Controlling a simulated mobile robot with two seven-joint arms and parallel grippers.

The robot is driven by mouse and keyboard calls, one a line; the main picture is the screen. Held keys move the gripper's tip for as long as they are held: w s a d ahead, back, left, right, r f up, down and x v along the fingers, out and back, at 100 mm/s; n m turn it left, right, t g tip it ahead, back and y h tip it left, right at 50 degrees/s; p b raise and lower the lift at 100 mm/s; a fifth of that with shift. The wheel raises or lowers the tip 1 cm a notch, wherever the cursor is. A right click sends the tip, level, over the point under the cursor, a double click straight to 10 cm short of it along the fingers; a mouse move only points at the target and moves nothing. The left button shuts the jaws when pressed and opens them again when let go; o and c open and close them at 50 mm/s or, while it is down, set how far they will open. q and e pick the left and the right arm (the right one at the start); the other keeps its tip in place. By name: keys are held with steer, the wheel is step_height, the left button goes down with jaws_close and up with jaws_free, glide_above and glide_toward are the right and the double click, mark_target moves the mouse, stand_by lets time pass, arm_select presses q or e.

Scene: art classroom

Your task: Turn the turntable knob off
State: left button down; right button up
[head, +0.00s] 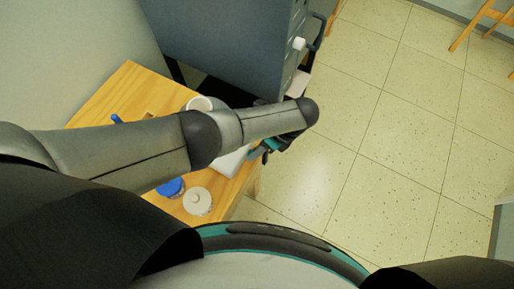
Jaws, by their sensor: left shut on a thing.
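My left arm reaches across the wooden table from the left. My left gripper (268,150) is at the table's right edge, beside a pale flat-sided object (232,161) that is partly under my forearm. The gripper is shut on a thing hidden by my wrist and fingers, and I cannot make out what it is. No turntable or knob can be clearly identified; the pale object may be part of one, but I cannot tell. My right gripper is not in view.
The wooden table (112,92) also holds a white round item (198,201), a blue-topped item (171,187) and a white cup-like item (199,103). A blue-grey cabinet (225,40) stands behind it.

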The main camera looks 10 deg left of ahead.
arm_select(q)
steer(key=shift+s+a+r+n+t+h+p, duration=0.1)
steer(key=shift+s+r+n+t+h+p, duration=0.15)
steer(key=shift+t+p, duration=0.9)
steer(key=shift+s+r+n+t+h+p, duration=0.15)
steer(key=shift+t+h+p, duration=0.2)
steer(key=shift+p, duration=1.45)
steer(key=shift+s+f+t+p, duration=0.1)
steer(key=shift+f+t+p, duration=0.05)
steer(key=shift+t+p, duration=0.5)
steer(key=shift+s+a+f+n+t+h+p, duration=0.15)
steer(key=shift+n+t+h+p, duration=0.15)
steer(key=shift+t+h+p, duration=0.25)
steer(key=shift+t, duration=0.3)
steer(key=c, duration=0.7)
jaws_free()
steer(key=shift+o, duration=0.2)
steer(key=p+v, duration=0.5)
steer(key=v, duration=1)
steer(key=shift+d, duration=0.3)
